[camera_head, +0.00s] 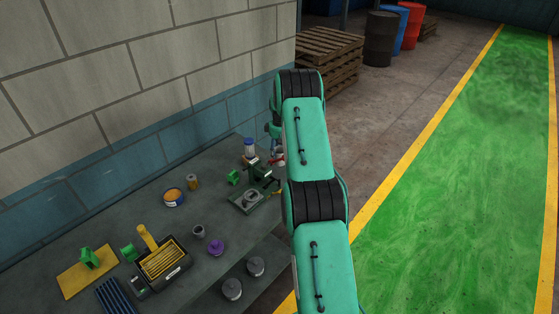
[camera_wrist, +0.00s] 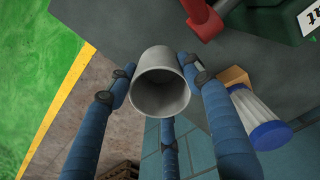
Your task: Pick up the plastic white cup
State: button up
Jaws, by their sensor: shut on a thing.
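The white plastic cup (camera_wrist: 161,98) looks light grey in the wrist view, with its open round mouth facing the camera. My gripper (camera_wrist: 159,68) has blue fingers, one on each side of the cup and one below it in the picture. It is shut on the cup. The cup is near the table edge in this view; I cannot tell whether its base touches the table. In the head view my green arm hides most of the gripper, and I cannot make out the cup.
A blue-capped clear jar (camera_wrist: 259,117) is close to the right finger, with a red tool part (camera_wrist: 203,20) above. The green floor lane (camera_head: 450,200) is clear.

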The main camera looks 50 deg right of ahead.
jog(key=shift+r, duration=2.3)
